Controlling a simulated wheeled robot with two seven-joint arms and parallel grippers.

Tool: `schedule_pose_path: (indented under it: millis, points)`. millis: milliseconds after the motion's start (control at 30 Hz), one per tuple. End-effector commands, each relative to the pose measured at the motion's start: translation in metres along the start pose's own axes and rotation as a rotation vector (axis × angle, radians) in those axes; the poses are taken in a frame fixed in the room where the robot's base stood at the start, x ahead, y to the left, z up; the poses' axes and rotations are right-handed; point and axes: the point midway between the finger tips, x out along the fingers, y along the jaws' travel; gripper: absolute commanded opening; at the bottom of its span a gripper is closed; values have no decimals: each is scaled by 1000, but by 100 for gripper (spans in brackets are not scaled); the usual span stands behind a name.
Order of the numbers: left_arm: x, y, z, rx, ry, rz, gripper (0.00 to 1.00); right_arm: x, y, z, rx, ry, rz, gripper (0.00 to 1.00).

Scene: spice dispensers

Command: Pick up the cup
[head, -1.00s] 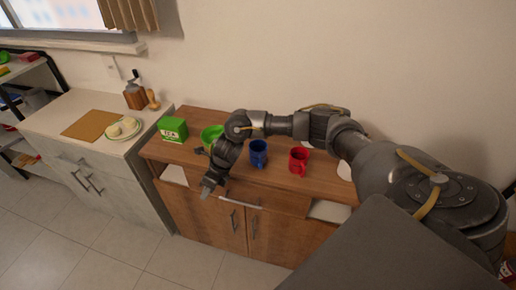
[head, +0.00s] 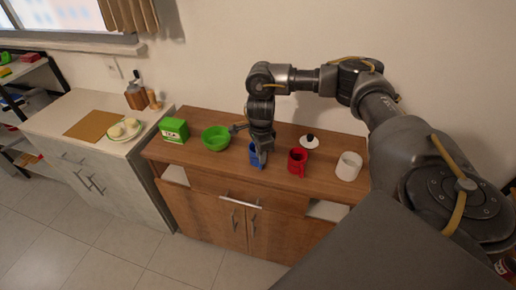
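A blue cup (head: 256,161) stands on the wooden cabinet top, partly hidden behind my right gripper. My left gripper is out of view.
A green bowl (head: 216,138) and a green box (head: 174,130) stand left of the blue cup. A lighter counter (head: 78,150) with a board and plate is at the left.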

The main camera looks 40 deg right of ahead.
Motion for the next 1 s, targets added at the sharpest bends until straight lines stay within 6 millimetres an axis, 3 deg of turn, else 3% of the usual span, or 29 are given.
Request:
schedule_pose_path:
  millis: [333, 500, 700, 967, 1000]
  points:
    - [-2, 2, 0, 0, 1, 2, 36, 15, 0, 0, 1, 0, 2, 17]
    - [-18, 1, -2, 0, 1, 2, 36, 35, 0, -2, 2, 2, 4, 17]
    - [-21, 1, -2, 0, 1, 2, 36, 59, -1, -2, 1, 0, 1, 17]
    - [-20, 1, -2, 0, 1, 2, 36, 62, -2, -2, 1, 0, -1, 17]
    - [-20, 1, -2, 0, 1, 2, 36, 62, -2, -2, 1, 0, -1, 12]
